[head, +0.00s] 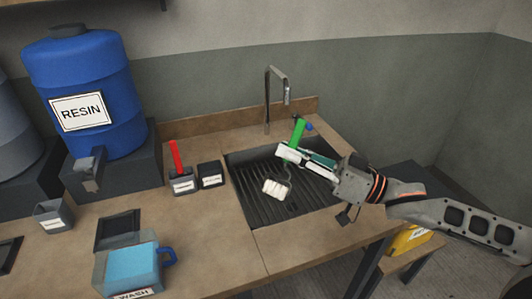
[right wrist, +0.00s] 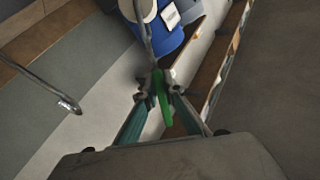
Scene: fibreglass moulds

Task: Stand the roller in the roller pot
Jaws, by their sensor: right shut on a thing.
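The roller has a green handle (head: 298,131), a bent wire and a white roller head (head: 276,189) that hangs down over the sink. My right gripper (head: 291,150) is shut on the green handle, which also shows between the fingertips in the right wrist view (right wrist: 159,88). Two small dark pots with white labels stand on the counter left of the sink. The left pot (head: 183,187) has a red upright handle (head: 175,156) in it; the right pot (head: 210,178) shows nothing standing in it. Their labels are too small to read. My left gripper is out of view.
The sink (head: 248,190) has a ribbed dark basin and a tall tap (head: 268,100) behind it. A blue resin drum (head: 85,70) stands at the back left. A wash container (head: 125,275), a dark square (head: 118,230) and a grey cup (head: 53,218) are at the front left.

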